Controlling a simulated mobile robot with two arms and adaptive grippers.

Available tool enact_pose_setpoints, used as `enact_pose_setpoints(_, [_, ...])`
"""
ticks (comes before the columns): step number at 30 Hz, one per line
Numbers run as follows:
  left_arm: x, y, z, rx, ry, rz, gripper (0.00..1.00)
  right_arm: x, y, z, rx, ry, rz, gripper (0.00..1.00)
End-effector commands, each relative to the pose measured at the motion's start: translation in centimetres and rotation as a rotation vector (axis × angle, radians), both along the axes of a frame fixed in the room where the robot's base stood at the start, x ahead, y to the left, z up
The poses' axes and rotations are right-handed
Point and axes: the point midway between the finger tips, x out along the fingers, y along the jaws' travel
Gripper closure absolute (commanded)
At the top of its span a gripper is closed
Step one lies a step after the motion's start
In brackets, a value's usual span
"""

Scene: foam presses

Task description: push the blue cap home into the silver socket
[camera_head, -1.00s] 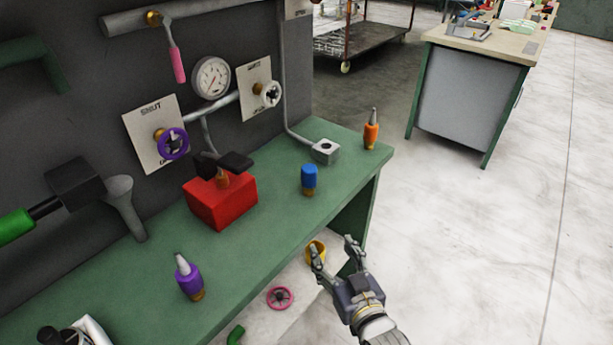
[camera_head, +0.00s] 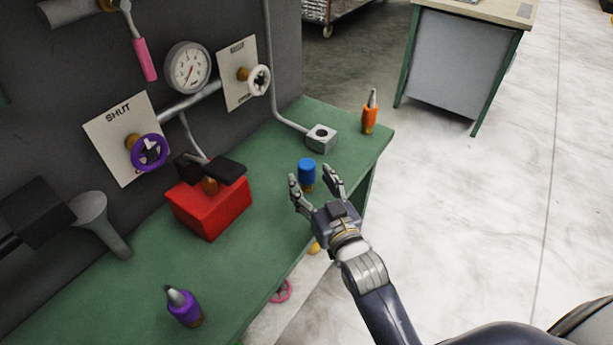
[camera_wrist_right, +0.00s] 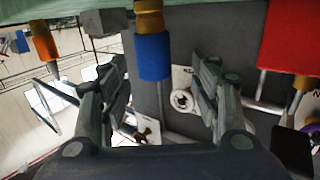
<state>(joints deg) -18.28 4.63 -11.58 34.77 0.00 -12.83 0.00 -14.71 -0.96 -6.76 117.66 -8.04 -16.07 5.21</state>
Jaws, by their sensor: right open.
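The blue cap (camera_head: 307,168) stands upright on the green bench near its front edge, with a brass-coloured part (camera_head: 308,187) below it. The silver socket (camera_head: 321,138) is a square block with a dark round hole, behind the cap and slightly right, fixed at the end of a grey pipe. My right gripper (camera_head: 317,182) is open, its fingers at either side of the cap in the head view. In the right wrist view the blue cap (camera_wrist_right: 153,57) shows between the open fingers, with no visible contact. My left gripper is not in view.
An orange bottle (camera_head: 370,112) stands right of the socket near the bench corner. A red box (camera_head: 209,207) with black handles stands left of the cap. A purple bottle (camera_head: 184,307) stands at the front left. Valve wheels and a gauge (camera_head: 188,67) are on the back panel.

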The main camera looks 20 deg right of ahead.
Motion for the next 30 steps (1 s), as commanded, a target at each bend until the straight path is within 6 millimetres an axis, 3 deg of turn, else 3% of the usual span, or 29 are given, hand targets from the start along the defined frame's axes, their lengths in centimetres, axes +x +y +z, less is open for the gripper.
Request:
enact_pose_setpoints(11, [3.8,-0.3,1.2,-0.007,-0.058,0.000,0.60,4.3,-0.5,-0.8,-0.001,-0.002,0.000,0.42])
enact_pose_setpoints(22, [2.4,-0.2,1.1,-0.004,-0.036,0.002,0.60,5.2,-0.4,-1.0,0.000,0.000,0.000,0.42])
enact_pose_setpoints(27, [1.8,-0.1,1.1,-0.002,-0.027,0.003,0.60,5.2,-0.4,-1.0,0.000,0.000,0.000,0.81])
enact_pose_setpoints(30, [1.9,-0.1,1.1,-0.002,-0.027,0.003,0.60,5.2,-0.4,-1.0,0.000,0.000,0.000,0.98])
